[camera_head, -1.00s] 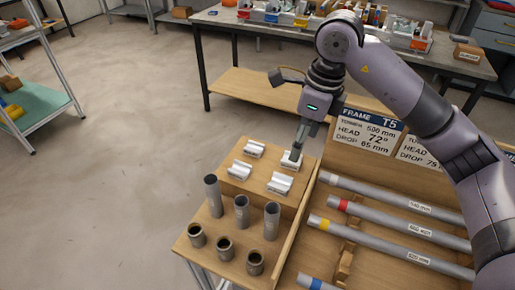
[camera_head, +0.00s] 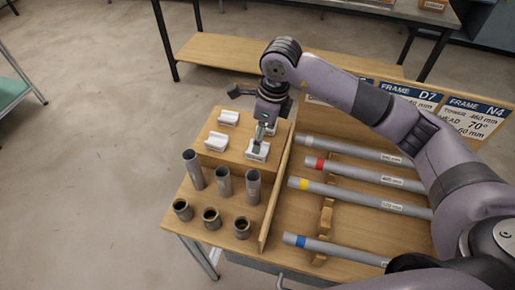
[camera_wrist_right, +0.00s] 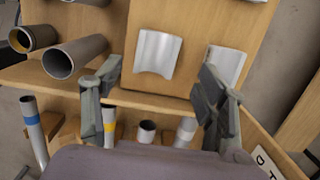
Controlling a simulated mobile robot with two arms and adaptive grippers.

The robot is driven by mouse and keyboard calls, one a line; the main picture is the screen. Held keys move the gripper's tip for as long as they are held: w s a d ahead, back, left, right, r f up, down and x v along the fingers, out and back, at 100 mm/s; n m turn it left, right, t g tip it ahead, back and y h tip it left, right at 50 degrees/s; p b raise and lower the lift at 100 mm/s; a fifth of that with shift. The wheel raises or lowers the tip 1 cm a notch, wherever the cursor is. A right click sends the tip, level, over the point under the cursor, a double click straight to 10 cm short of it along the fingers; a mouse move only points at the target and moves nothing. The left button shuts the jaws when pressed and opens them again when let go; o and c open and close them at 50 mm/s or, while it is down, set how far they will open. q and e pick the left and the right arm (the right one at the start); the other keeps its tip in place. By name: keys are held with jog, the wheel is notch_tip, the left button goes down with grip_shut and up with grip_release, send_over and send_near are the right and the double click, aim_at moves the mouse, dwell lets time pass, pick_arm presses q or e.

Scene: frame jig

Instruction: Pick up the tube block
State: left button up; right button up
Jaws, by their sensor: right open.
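Several white grooved blocks sit on the raised wooden step of the bench, and the pictures do not mark which is the tube block. In the head view, one block is at the back left (camera_head: 228,117), one at the front left (camera_head: 215,141) and one at the front right (camera_head: 257,154); another behind my gripper is partly hidden. My right gripper (camera_head: 259,146) points down over the front-right block. In the right wrist view its fingers (camera_wrist_right: 158,72) are open and apart, with one block (camera_wrist_right: 157,50) beyond the gap and another (camera_wrist_right: 226,62) partly behind the right finger. My left gripper is out of view.
Upright grey tubes (camera_head: 223,181) and short dark sockets (camera_head: 211,218) stand in front of the step. A wooden divider (camera_head: 274,198) separates them from long banded tubes (camera_head: 350,172) on the right. Sign cards stand behind. Open floor lies to the left.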

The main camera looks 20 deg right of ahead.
jog(key=f+p, duration=0.1)
jog(key=f, duration=0.1)
jog(key=a+f, duration=0.1)
jog(key=f, duration=0.1)
jog(key=shift+f+p, duration=0.2)
jog(key=shift+p, duration=0.15)
jog(key=shift+f, duration=0.35)
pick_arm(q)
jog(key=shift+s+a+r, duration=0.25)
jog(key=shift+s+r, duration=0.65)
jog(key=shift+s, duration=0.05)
pick_arm(e)
jog(key=shift+c, duration=0.2)
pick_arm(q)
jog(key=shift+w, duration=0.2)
pick_arm(e)
jog(key=c, duration=1.3)
jog(key=shift+w+r, duration=0.1)
